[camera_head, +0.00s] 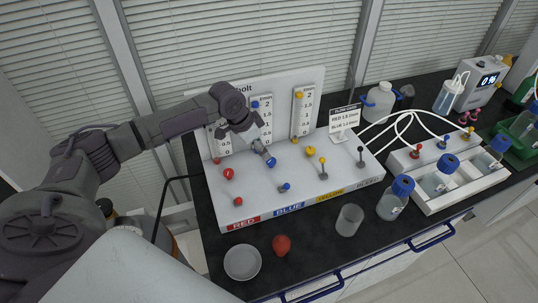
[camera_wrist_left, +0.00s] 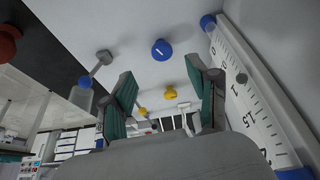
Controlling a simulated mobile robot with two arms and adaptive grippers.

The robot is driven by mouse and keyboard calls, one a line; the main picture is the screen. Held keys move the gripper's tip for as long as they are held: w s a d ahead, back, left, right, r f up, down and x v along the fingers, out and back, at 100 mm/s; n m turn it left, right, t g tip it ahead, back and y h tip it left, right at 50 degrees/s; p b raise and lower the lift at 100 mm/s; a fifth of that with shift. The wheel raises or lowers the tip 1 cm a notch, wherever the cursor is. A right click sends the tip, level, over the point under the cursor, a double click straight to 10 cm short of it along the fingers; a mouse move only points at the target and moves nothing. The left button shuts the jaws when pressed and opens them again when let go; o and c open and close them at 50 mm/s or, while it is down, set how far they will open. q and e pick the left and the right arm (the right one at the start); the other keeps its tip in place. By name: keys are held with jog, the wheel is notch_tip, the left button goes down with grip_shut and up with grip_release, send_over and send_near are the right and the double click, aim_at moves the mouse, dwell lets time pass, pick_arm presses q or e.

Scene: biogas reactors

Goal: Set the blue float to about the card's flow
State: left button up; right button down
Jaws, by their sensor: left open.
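My left gripper (camera_head: 262,148) is open over the white flow panel (camera_head: 207,176), close to the blue knob (camera_head: 271,162). In the left wrist view its fingers (camera_wrist_left: 165,98) are apart, and the blue knob (camera_wrist_left: 161,49) shows beyond them, clear of both. The blue scale (camera_head: 266,118) stands behind the gripper, with a blue piece (camera_head: 255,104) high on it. In the left wrist view a small grey round thing (camera_wrist_left: 242,78) sits along this scale; I cannot tell whether it is the float. The card (camera_head: 345,119) names RED and BLUE; the blue figure is too small to read surely.
Red (camera_head: 228,174) and yellow (camera_head: 310,152) knobs flank the blue one. A blue lever (camera_head: 285,187) stands in front. A glass beaker (camera_head: 349,220), a blue-capped bottle (camera_head: 390,205), a red ball (camera_head: 281,245) and a grey dish (camera_head: 242,262) stand along the front edge.

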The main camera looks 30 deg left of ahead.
aim_at(271, 160)
pick_arm(q)
jog(key=x, duration=0.4)
jog(key=shift+w+p, duration=0.25)
jog(key=shift+p, duration=0.05)
jog(key=x, duration=0.3)
jog(key=shift+s+a, duration=0.1)
jog(key=shift+f, duration=0.25)
jog(key=shift+c, duration=0.9)
grip_shut()
jog(key=shift+f+m, duration=0.1)
jog(key=shift+m, duration=0.2)
pick_arm(e)
jog(key=shift+w+a+r, duration=0.1)
jog(key=shift+w+r, duration=0.1)
jog(key=shift+w, duration=0.4)
jog(key=shift+w+a+r, duration=0.1)
jog(key=shift+w+r, duration=0.05)
jog(key=shift+w, duration=0.45)
